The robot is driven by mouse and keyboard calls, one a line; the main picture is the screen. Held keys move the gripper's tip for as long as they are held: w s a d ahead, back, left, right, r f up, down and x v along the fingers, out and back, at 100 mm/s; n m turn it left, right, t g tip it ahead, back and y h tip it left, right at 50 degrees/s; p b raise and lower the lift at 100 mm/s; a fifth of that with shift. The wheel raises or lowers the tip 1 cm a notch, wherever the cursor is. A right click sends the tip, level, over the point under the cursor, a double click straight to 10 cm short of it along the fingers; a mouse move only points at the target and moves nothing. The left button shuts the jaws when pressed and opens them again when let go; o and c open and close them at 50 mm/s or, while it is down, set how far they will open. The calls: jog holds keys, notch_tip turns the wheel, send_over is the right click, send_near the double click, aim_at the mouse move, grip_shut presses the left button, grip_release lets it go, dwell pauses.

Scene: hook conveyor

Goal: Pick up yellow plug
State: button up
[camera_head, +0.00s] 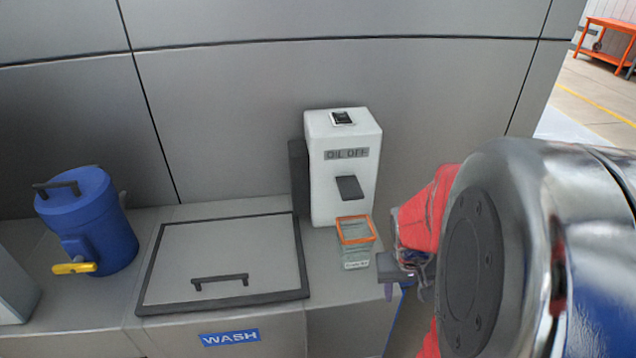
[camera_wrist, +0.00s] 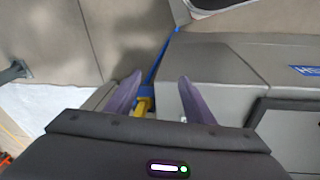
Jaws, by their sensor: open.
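In the wrist view, a small yellow piece (camera_wrist: 143,106), perhaps the yellow plug, shows between my fingers, close to the left one. A blue strip (camera_wrist: 157,68) runs above it. I cannot tell its full shape, as my gripper partly covers it. My gripper (camera_wrist: 160,88) is open and neither finger is seen closed on anything. In the head view, my gripper (camera_head: 388,276) is at the right end of the grey counter, and this yellow piece does not show there. Another yellow part (camera_head: 73,267) sits at the tap of the blue drum (camera_head: 92,222).
The grey counter (camera_head: 225,210) carries a lid with a dark handle (camera_head: 220,280), a white dispenser (camera_head: 330,205) and a clear, orange-rimmed container (camera_head: 355,240) near my gripper. A grey panelled wall (camera_head: 230,110) stands behind. An orange table (camera_head: 607,38) is far right.

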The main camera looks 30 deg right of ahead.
jog(key=s+d+f+t+h, duration=0.1)
jog(key=s+d+f+t, duration=0.15)
jog(key=d+f, duration=1.3)
jog(key=w+a+r+n+t, duration=0.1)
jog(key=w+r+t, duration=0.3)
jog(key=w+t, duration=0.4)
jog(key=w+n, duration=0.1)
jog(key=w, duration=0.2)
jog(key=shift+w+a+r+h, duration=0.2)
jog(key=shift+a+r+h, duration=0.1)
jog(key=shift+a+r, duration=0.1)
jog(key=shift+x, duration=4.35)
jog(key=shift+r, duration=0.1)
